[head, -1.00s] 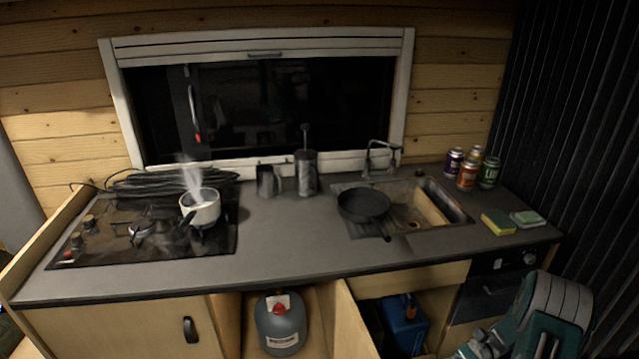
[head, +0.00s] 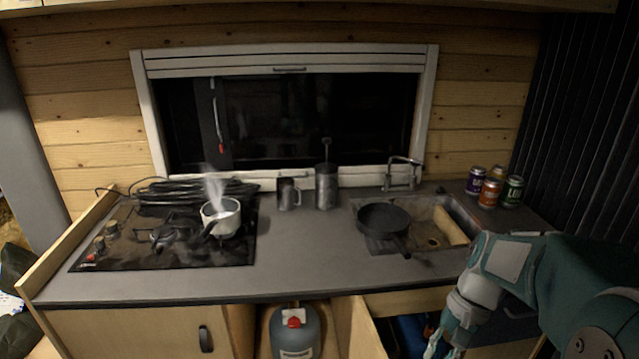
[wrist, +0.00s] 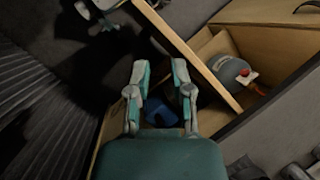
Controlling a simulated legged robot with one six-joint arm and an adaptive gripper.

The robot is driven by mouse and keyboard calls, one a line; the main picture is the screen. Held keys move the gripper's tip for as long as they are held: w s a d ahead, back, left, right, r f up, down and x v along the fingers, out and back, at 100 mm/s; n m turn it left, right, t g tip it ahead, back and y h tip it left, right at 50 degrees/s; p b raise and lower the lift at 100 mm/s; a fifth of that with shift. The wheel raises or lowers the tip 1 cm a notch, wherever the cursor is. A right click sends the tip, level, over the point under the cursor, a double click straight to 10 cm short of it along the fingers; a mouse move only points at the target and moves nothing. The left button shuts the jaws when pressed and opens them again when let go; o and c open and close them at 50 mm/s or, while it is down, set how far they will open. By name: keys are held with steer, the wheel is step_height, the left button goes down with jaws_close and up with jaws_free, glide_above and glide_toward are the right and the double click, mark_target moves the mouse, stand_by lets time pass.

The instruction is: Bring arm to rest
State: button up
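My arm (head: 520,265) reaches in from the right edge of the head view, bent at the elbow, in front of the counter's right end. My gripper (head: 438,346) hangs low at the bottom edge of that view, below the counter front. In the wrist view my gripper (wrist: 160,72) has its two teal and grey fingers spread apart with nothing held between them. A blue canister (wrist: 160,112) shows beyond and between the fingers, inside the open cabinet. It is mostly hidden behind the arm in the head view.
The counter (head: 310,268) carries a steaming pot (head: 221,217), mug (head: 288,193), French press (head: 326,187), black pan (head: 384,220) and several cans (head: 492,190). A sink (head: 458,218) is at right. A gas bottle (head: 295,331) stands below beside an open cabinet door (wrist: 190,55).

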steer(key=s+a+r+n+t+h, duration=0.4)
steer(key=s+a+r+n+t, duration=0.1)
steer(key=s+r+t, duration=0.3)
steer(key=shift+s+r+n, duration=0.3)
steer(key=shift+s+n, duration=0.1)
steer(key=shift+s, duration=0.5)
steer(key=shift+w+a, duration=0.1)
steer(key=shift+a, duration=0.1)
